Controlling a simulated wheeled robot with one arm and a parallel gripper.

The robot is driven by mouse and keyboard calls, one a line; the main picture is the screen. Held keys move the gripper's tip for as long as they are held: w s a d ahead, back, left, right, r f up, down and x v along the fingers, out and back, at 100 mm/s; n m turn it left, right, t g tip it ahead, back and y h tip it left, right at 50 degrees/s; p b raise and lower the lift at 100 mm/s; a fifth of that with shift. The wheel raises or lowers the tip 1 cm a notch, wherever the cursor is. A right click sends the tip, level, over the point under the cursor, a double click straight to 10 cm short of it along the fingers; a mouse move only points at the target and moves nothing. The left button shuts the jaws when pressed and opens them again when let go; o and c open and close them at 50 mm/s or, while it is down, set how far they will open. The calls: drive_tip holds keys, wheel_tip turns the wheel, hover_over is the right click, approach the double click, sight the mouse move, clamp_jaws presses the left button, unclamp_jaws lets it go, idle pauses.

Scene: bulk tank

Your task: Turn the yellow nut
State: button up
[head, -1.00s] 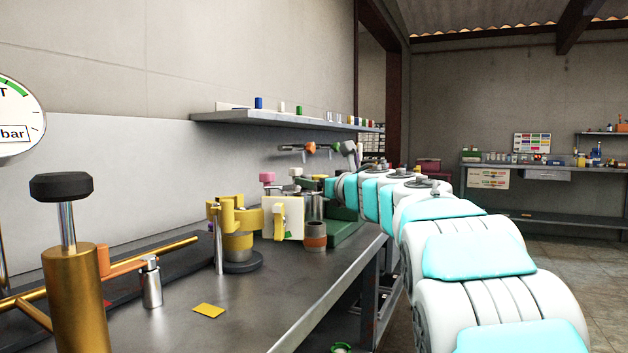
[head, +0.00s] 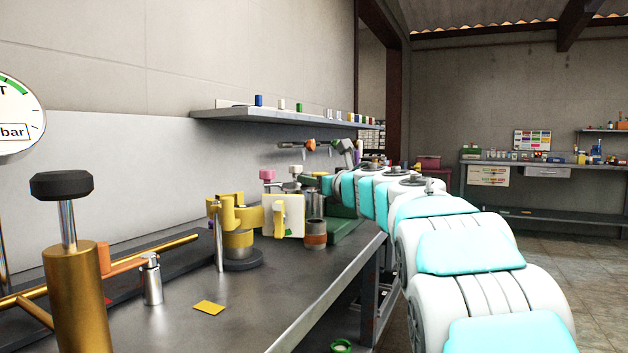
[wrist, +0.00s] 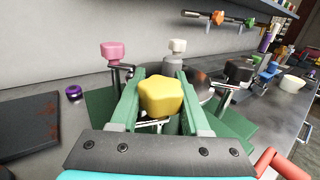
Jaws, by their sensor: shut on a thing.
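The yellow nut (wrist: 160,98) is a chunky, rounded yellow head in the middle of the wrist view. My gripper (wrist: 162,78) has its two green fingers on either side of the nut, shut on it. The stem below the nut is mostly hidden by my fingers and the nut. In the head view my arm reaches to the far end of the bench, and I cannot make out the yellow nut or the fingertips there.
A pink knob (wrist: 113,51) and a white knob (wrist: 177,46) stand behind the nut. A black knob (wrist: 239,71) stands to the right, and a red handle (wrist: 284,164) at lower right. The bench (head: 270,300) holds a yellow clamp-like fixture (head: 240,215). A shelf (head: 285,117) runs above.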

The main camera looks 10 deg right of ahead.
clamp_jaws()
